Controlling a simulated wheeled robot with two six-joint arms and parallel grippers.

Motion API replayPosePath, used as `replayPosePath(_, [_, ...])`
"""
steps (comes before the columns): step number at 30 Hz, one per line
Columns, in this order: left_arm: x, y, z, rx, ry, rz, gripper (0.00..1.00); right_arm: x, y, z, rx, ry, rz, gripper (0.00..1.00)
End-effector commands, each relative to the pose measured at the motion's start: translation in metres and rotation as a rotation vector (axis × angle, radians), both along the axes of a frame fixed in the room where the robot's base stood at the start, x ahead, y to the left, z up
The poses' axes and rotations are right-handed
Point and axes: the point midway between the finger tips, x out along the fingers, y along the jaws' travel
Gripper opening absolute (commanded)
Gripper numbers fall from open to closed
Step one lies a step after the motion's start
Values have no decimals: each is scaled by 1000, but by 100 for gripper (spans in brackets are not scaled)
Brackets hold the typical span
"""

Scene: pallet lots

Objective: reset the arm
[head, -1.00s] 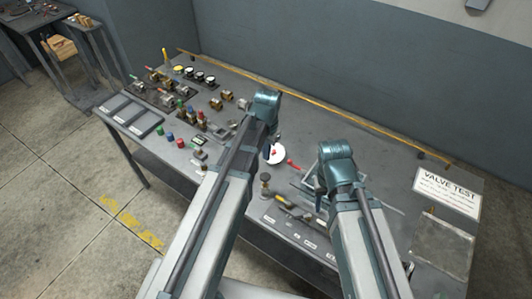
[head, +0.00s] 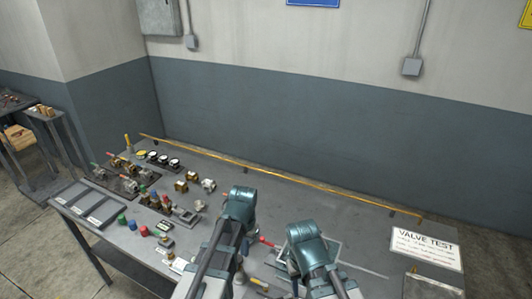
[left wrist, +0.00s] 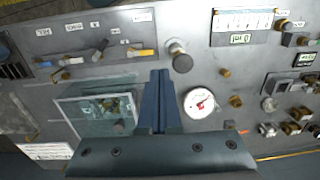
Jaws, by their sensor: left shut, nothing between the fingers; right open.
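My left gripper (left wrist: 160,78) is shut and empty in the left wrist view. Its fingers point over the grey bench, between a framed tray (left wrist: 72,118) and a white round gauge (left wrist: 199,102). In the head view my left arm reaches in over the middle of the bench, and its wrist (head: 240,205) mostly hides the fingers. My right gripper (head: 291,266) is to the right of it, largely hidden under its own wrist, open, near the framed tray. I see no object held by either.
The bench (head: 350,225) carries valves and fittings (head: 140,180) at left, coloured caps (head: 132,225), and a VALVE TEST sign (head: 427,247) at right. A yellow rail (head: 270,175) runs along the back edge before the wall. The back right surface is mostly clear.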

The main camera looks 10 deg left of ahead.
Motion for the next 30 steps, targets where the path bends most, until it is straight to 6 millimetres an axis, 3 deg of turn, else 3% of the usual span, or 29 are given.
replayPosePath(1, [-24, -14, -31, 9, 5, -8, 0, 0, 0, -31, 0, 0, 2, 47])
replayPosePath(3, [-46, -29, -49, 24, 10, -5, 0, 0, 0, -50, -1, 0, 4, 47])
replayPosePath(10, [-99, -58, -88, 63, 18, 5, 0, 0, 0, -89, -1, -1, 9, 47])
replayPosePath(15, [-110, -64, -93, 74, 19, 11, 0, 0, 0, -94, -1, 0, 10, 47])
replayPosePath(30, [-109, -64, -91, 73, 19, 12, 0, 0, 0, -92, -2, 0, 10, 47])
